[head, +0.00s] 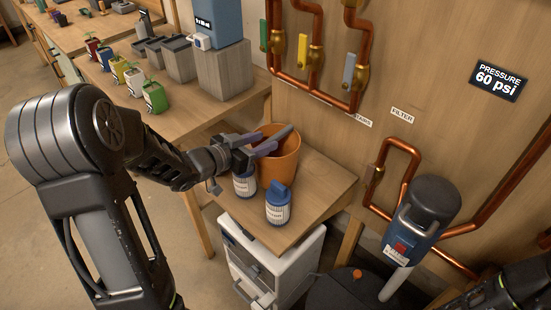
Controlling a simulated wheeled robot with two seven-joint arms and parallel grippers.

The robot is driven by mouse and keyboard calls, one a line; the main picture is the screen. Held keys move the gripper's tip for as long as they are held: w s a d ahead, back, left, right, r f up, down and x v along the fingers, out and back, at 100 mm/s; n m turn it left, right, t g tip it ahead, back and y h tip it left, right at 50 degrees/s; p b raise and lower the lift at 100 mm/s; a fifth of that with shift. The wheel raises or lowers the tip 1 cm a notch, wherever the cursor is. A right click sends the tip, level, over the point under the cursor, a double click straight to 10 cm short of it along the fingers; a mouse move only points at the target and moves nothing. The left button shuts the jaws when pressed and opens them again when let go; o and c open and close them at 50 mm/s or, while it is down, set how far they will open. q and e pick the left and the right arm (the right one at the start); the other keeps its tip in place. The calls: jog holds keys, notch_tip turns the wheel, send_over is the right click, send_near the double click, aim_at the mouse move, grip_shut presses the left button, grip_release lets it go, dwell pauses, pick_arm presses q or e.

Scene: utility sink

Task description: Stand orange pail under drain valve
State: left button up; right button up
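The orange pail (284,168) stands upright on a small wooden bench top in the middle of the head view. My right gripper is out of view.
Two blue-and-white bottles (278,205) (244,182) stand close in front of the pail. A wooden bench (215,105) with potted seedlings and a blue tank (218,22) is behind. A blue filter canister (422,218) stands at right, above a dark round-topped container (350,292).

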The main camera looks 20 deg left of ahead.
aim_at(270, 139)
pick_arm(q)
jog(key=shift+p+x, duration=0.5)
jog(key=shift+x, duration=2.1)
jog(key=shift+d+r, duration=0.1)
jog(key=shift+s, duration=0.1)
jog(key=shift+c, duration=0.3)
grip_shut()
